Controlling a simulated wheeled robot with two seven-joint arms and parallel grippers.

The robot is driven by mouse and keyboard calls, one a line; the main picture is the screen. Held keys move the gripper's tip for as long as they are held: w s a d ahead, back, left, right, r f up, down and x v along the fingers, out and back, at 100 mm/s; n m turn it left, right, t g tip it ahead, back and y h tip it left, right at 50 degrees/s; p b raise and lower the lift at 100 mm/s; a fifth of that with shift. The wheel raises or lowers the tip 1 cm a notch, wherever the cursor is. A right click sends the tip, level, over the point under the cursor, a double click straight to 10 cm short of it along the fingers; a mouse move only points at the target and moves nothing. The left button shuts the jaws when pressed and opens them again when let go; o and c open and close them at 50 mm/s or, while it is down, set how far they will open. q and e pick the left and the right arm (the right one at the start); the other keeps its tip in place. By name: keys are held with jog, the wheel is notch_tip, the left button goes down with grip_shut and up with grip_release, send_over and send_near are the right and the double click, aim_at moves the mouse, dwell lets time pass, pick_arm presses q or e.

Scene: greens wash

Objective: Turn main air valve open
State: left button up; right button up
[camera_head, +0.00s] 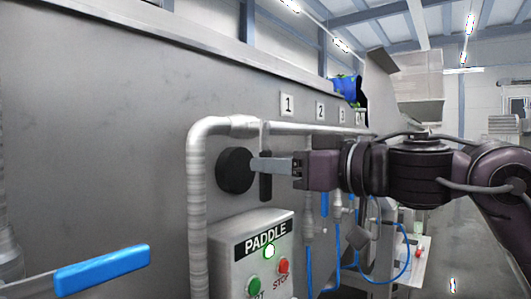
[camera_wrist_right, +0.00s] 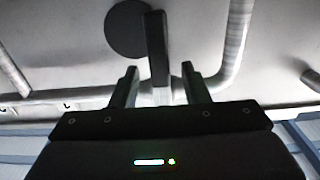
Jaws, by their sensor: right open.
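A black round disc (camera_head: 234,170) with a black bar handle (camera_head: 265,187) stands out from the grey tank wall; it looks like the air valve. The bar stands upright in the head view. My right gripper (camera_head: 262,165) reaches in from the right at the bar, its fingers level with the bar's upper half. In the right wrist view the disc (camera_wrist_right: 125,30) and bar (camera_wrist_right: 156,45) lie ahead of the gripper (camera_wrist_right: 158,72). The fingers are apart, with the bar's end at the gap between them; contact is not clear. My left gripper is out of view.
A grey pipe (camera_head: 197,220) bends around the disc and runs right below numbered plates. A PADDLE box (camera_head: 228,262) with a green button (camera_head: 254,286) and a red button (camera_head: 282,266) is below. A blue lever (camera_head: 103,269) is at lower left. Blue hoses hang at right.

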jog(key=shift+p+x, duration=0.3)
jog(key=shift+x, duration=1)
grip_shut()
